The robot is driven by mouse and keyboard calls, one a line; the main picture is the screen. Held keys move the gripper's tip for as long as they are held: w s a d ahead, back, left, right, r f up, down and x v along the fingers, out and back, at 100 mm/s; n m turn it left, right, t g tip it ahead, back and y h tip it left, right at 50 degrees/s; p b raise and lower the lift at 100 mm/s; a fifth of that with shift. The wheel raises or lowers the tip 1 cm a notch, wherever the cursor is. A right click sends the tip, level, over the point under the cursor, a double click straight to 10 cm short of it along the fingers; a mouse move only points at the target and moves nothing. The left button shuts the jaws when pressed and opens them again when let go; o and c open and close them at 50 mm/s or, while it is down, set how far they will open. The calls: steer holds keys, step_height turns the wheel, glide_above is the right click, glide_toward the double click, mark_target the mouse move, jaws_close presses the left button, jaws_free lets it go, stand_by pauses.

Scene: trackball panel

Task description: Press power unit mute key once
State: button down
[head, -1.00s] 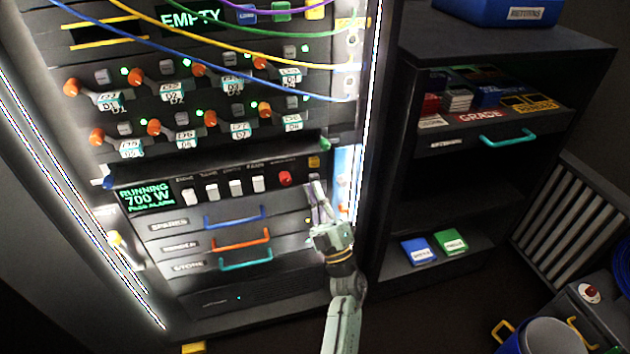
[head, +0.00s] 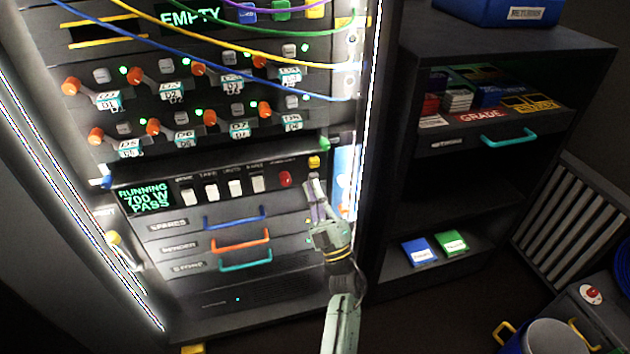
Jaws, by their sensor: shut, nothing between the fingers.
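The power unit (head: 228,172) is a dark panel in the rack. Its green-lit display (head: 145,197) reads "RUNNING 700 W PASS". Several white rocker switches (head: 235,187) and a red button (head: 285,179) sit to the right of it. A small yellow key (head: 314,162) is at the panel's upper right end; its label is too small to read, so I cannot confirm that it is the mute key. My gripper (head: 314,184) is shut and empty, its tips just below the yellow key and right of the red button. I cannot tell whether the tips touch the panel.
Drawers with blue (head: 235,218), orange (head: 240,240) and teal (head: 245,260) handles lie below the power unit. Rows of orange-knobbed levers (head: 198,68) and hanging cables are above. A dark shelf unit (head: 440,185) stands to the right.

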steer(key=shift+s+d, duration=0.25)
steer(key=shift+s, duration=0.55)
steer(key=s, duration=0.1)
steer(key=s+d+p, duration=0.1)
steer(key=s, duration=0.2)
steer(key=shift+s+d, duration=0.3)
steer(key=shift+s, duration=0.1)
stand_by(0.6)
